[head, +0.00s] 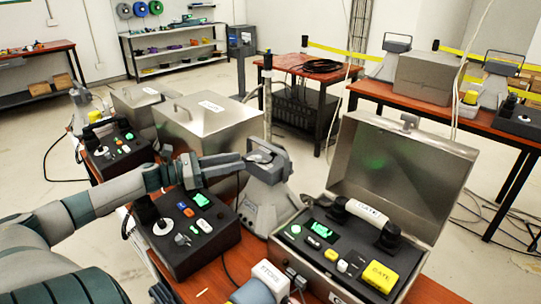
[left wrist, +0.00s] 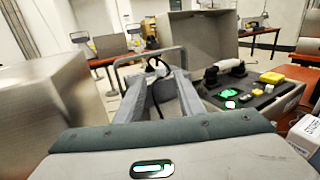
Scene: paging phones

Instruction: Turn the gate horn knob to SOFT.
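A grey horn (head: 268,203) with a carrying handle on top stands on the red-brown table, just left of the open metal case (head: 335,258) with the GATE handset (head: 366,211). My left gripper (head: 256,158) reaches in from the left, with its tips at the upper part of this horn. In the left wrist view, the two grey fingers (left wrist: 160,85) stand apart with a gap between them, in front of the horn's handle (left wrist: 148,58). The knob and its SOFT mark are not readable; the fingers partly cover that area. I cannot tell whether they touch it. My right gripper is not in view.
A black phone panel (head: 196,235) lies under my left forearm. A closed metal case (head: 205,125) stands behind it. A yellow GATE block (head: 381,275) sits in the open case.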

